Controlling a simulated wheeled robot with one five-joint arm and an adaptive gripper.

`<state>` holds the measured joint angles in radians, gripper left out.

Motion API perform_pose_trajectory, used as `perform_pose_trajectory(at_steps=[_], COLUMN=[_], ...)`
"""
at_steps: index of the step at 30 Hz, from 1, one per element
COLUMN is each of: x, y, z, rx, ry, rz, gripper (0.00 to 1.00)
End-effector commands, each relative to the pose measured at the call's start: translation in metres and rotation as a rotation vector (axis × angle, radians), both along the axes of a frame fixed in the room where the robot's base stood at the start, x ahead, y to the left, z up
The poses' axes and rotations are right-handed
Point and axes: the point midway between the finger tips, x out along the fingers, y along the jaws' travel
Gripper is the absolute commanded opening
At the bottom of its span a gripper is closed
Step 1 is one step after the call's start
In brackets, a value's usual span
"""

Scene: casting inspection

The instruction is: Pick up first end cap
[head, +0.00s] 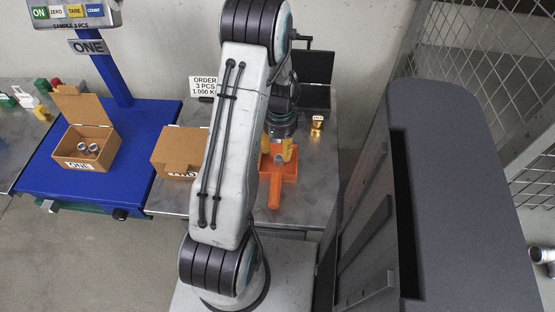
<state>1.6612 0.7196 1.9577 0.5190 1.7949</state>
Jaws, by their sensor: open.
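My gripper (277,151) points down over the orange tray (274,192) on the right-hand grey table. Its yellow fingers are apart. A small silvery piece (279,158), perhaps an end cap, shows low between the fingers in the tray; I cannot tell whether they touch it. Two silvery cylindrical pieces (88,149) lie in the open cardboard box marked ONE (75,165) at the left. My own arm hides the area just left of the gripper.
The box stands on a blue scale platform (50,186). A second cardboard box (176,152) is partly behind my arm. A small gold-coloured weight (317,124) and an order sign (204,87) stand farther back. A mesh fence (470,50) is at the right.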

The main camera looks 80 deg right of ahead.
Motion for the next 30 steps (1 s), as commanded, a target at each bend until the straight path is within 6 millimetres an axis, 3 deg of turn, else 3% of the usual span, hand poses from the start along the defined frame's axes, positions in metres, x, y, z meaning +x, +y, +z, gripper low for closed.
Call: perform_pose_trajectory(at_steps=[18,30], x=[-0.001,0.000], y=[-0.013,-0.013], z=[-0.001,-0.024], rx=[-0.052,-0.049], ry=[0.021,0.023], rz=[-0.609,-0.663], gripper=[0.46,0.46])
